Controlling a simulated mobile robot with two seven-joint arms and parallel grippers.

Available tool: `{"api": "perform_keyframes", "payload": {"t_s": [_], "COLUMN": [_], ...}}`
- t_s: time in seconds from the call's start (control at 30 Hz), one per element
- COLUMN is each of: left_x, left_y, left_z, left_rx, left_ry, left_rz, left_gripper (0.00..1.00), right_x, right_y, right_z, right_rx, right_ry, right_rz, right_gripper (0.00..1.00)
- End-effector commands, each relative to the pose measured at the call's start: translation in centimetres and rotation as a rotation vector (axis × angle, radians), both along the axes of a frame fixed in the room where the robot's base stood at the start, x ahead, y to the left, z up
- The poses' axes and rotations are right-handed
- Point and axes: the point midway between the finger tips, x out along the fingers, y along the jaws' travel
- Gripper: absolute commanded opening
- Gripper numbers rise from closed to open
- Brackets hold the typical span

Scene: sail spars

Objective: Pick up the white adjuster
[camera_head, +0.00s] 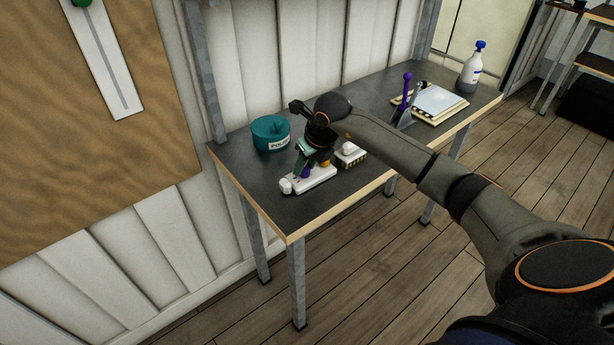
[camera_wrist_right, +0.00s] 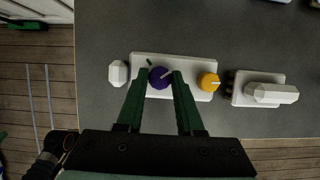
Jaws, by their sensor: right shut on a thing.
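A white plate (camera_wrist_right: 190,63) lies on the dark table, with a white knob (camera_wrist_right: 118,73) at its left end, a purple knob (camera_wrist_right: 160,77) and a yellow knob (camera_wrist_right: 208,81). The plate also shows in the head view (camera_head: 318,179). A second, smaller white piece (camera_wrist_right: 271,94) with a white faceted handle lies right of it. I cannot tell for sure which piece is the white adjuster. My right gripper (camera_wrist_right: 156,79) reaches down with its green fingers on either side of the purple knob, shut on it. My left gripper is not in view.
A teal round pot (camera_head: 270,133) stands behind and left of the plate. A purple-handled tool (camera_head: 406,92), a pale flat board (camera_head: 437,103) and a spray bottle (camera_head: 470,70) are at the table's far right. The table's front left corner is clear.

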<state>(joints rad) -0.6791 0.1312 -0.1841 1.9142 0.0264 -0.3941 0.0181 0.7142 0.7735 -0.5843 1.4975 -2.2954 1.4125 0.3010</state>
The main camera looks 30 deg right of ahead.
Motion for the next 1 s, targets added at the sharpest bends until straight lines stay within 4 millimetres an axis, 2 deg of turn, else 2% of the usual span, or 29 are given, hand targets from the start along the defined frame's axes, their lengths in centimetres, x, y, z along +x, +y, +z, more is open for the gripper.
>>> {"api": "perform_keyframes", "payload": {"t_s": [0.03,0.17,1.0], "left_x": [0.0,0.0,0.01], "left_y": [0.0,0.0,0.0], "left_z": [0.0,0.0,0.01], "left_rx": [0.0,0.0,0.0], "left_ry": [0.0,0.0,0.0], "left_rz": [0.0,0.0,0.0], "left_gripper": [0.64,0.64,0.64], "right_x": [0.01,0.01,0.02], "right_y": [-0.01,-0.01,-0.01], "right_z": [0.04,0.05,0.07], "right_rx": [0.0,0.0,0.0], "right_ry": [-0.001,-0.001,-0.002], "right_rz": [0.0,0.0,0.0], "right_gripper": [0.14,0.0,0.0]}}
